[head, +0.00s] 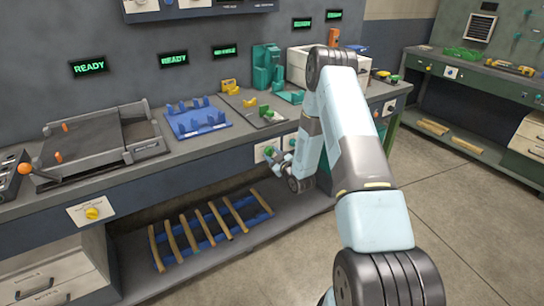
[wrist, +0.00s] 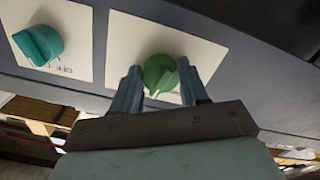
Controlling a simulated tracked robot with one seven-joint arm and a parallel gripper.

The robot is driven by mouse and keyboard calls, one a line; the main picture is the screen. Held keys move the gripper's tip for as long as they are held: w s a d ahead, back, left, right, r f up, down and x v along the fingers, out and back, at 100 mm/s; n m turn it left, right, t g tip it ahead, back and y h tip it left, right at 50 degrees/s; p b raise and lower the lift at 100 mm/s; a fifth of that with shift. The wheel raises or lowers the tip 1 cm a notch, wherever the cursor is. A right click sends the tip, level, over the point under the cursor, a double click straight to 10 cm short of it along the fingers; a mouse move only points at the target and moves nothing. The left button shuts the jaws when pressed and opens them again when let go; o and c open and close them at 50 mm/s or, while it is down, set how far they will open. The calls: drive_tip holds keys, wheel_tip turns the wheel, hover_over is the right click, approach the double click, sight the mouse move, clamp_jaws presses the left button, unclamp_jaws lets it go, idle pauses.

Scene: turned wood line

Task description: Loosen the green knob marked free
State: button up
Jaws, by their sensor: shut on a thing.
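In the wrist view a green knob (wrist: 160,76) sits on a white plate (wrist: 200,32) on the bench's front face. My gripper (wrist: 159,70) has one finger on each side of it and is shut on it. The marking on the plate is mostly hidden or unreadable. To the left, a teal knob (wrist: 38,45) sits on its own white plate (wrist: 78,22). In the head view my gripper (head: 278,157) is at the bench front, and my wrist hides part of the plate (head: 262,149) there.
A yellow knob (head: 92,213) is on another front plate at the left. Wooden spindles lie on the low blue rack (head: 205,243) below. Blue fixtures (head: 197,119) and a grey machine (head: 100,140) stand on the bench top. The floor at the right is clear.

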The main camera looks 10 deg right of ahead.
drive_tip(key=n, duration=0.5)
drive_tip(key=shift+a+n, duration=0.1)
drive_tip(key=shift+n, duration=0.2)
drive_tip(key=n, duration=0.5)
drive_tip(key=shift+s, duration=0.1)
drive_tip(key=shift+n, duration=0.4)
drive_tip(key=o, duration=1.1)
drive_tip(key=shift+c, duration=0.2)
drive_tip(key=v, duration=1.3)
drive_tip(key=shift+s, duration=0.3)
